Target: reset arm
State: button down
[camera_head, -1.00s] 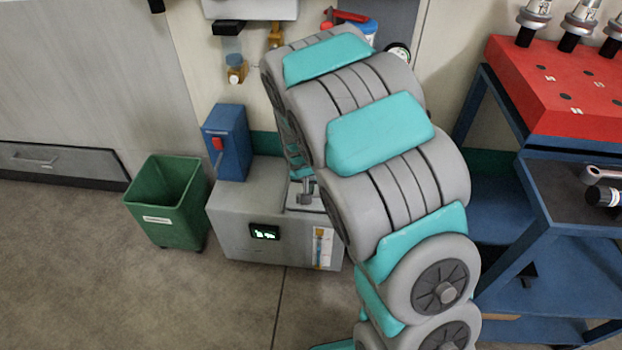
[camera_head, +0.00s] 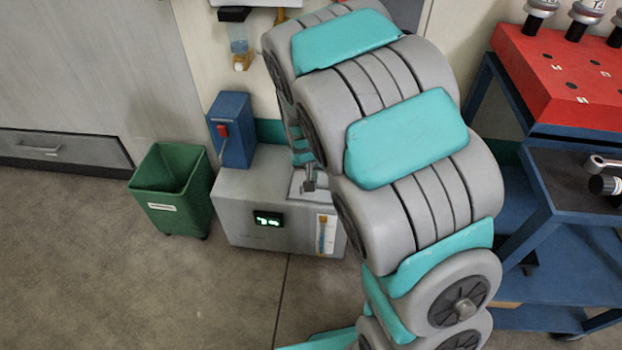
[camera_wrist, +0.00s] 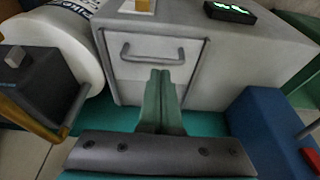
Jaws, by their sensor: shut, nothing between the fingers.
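My gripper (camera_wrist: 160,76) shows in the wrist view, its two green fingers together with nothing between them. The fingertips lie in front of a light grey panel with a dark handle (camera_wrist: 165,50) on the grey machine box (camera_wrist: 262,55); whether they touch it I cannot tell. The grey machine box (camera_head: 240,218) with a lit green display stands on the floor left of the arm.
A blue box with a red switch (camera_head: 232,130) stands on the machine's rear left. A green bin (camera_head: 172,195) is left of it. A blue trolley (camera_head: 555,260) and a red block (camera_head: 560,75) are at right. A white roll (camera_wrist: 55,45) is left of the fingers. Floor at front left is clear.

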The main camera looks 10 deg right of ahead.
jog(key=d+v, duration=0.1)
jog(key=v, duration=0.5)
jog(key=s+d+r+n+g, duration=0.1)
jog(key=s+r, duration=0.4)
jog(key=s, duration=1.1)
jog(key=s+r+n+g+y, duration=0.1)
jog(key=s+r+g, duration=0.3)
jog(key=s, duration=1.3)
notch_tip(320, 180, up, 2)
jog(key=shift+d+r+n+p, duration=0.1)
jog(key=shift+d+n+p, duration=0.3)
jog(key=shift+n, duration=0.4)
